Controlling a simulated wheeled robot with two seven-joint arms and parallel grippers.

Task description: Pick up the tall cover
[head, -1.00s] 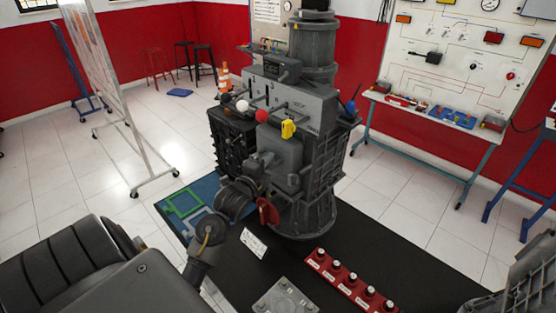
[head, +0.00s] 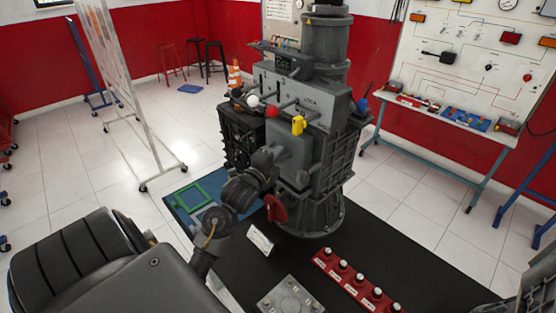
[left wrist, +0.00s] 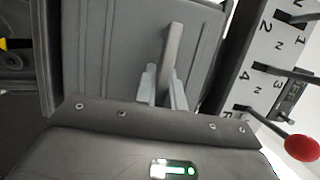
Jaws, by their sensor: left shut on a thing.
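The tall cover (head: 302,155) is a plain grey panel on the front of the dark grey engine trainer (head: 325,180), upright below the levers. In the left wrist view the cover (left wrist: 110,50) is a broad grey ribbed plate with an upright bar handle (left wrist: 173,45). My left gripper (head: 272,157) reaches it from the left in the head view. Its fingers (left wrist: 163,92) are shut on the cover's handle. The wrist partly hides the cover's lower left part in the head view. I cannot tell whether the cover is apart from the housing. My right gripper is not in view.
Levers with white, red (head: 272,112) and yellow (head: 298,125) ends stick out above the cover. A red valve handle (head: 276,208) and a small white sign (head: 260,238) are below.

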